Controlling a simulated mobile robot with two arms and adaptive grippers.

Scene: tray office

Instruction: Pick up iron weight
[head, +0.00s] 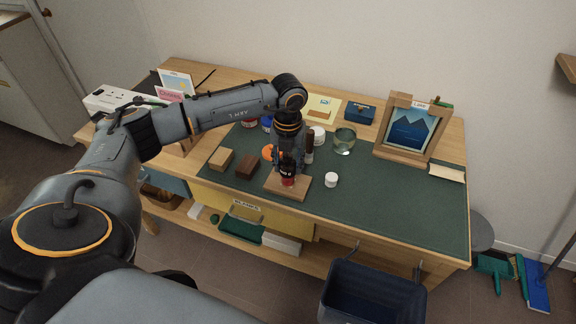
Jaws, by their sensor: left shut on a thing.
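My left gripper (288,172) points down over a small wooden board (300,190) near the front edge of the green desk mat. It is shut on a small dark thing with red on it, the iron weight (288,182). The fingers hide most of the weight. It is at or just above the board; I cannot tell if it touches. My right gripper is not in view.
Two wooden blocks, one light (221,159) and one dark (246,166), lie to the left. A white jar (331,180) stands close right. Behind are a glass bowl (344,141) and a picture frame (408,132). The mat's right side (410,205) is clear.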

